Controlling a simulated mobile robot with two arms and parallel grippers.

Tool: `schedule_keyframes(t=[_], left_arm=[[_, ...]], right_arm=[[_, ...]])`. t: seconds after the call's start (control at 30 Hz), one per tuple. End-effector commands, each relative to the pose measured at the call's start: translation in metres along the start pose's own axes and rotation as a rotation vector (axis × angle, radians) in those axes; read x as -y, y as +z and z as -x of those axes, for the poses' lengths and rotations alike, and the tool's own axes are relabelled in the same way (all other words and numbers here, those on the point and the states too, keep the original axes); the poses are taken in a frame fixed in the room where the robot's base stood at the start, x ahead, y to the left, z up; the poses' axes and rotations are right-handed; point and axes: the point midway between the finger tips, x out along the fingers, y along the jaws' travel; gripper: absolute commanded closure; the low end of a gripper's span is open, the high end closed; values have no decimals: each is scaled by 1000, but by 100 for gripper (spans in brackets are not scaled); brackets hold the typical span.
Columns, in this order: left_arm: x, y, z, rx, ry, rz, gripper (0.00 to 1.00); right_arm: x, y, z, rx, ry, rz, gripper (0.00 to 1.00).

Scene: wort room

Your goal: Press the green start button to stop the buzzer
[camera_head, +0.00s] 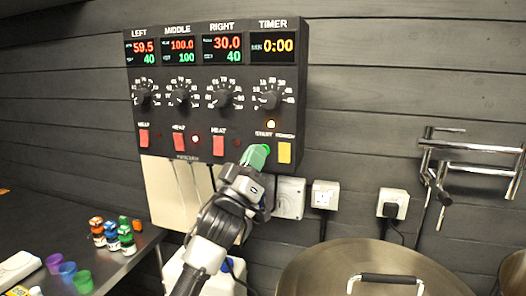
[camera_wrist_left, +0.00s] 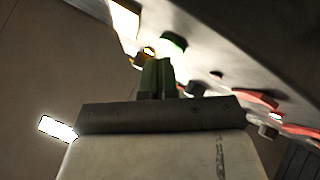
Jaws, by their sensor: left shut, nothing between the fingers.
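The black control panel (camera_head: 240,120) hangs on the wall, with LEFT, MIDDLE, RIGHT and TIMER sections. The timer display (camera_head: 272,46) reads 0:00, and a yellow lamp (camera_head: 271,124) glows below its knob. The green start button (camera_head: 266,148) is mostly hidden behind my left gripper (camera_head: 257,153) in the head view. In the left wrist view the green button (camera_wrist_left: 173,42) shows just beyond the shut, empty fingers (camera_wrist_left: 157,75). The tips are at or very near the button; I cannot tell whether they touch. My right gripper is not in view.
A yellow switch (camera_head: 284,152) sits just right of the green button. Red switches (camera_head: 218,146) line the panel to the left. Sockets (camera_head: 325,194) and a large lidded kettle (camera_head: 330,268) are below right. Small bottles (camera_head: 112,235) and cups stand on the left table.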

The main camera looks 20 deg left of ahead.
Motion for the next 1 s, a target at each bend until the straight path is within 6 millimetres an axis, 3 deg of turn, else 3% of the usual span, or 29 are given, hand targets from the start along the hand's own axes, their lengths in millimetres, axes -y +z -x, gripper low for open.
schedule_keyframes(t=[1.0], left_arm=[[3, 3, -5, 0, -1, 0, 100]], right_arm=[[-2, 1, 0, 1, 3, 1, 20]])
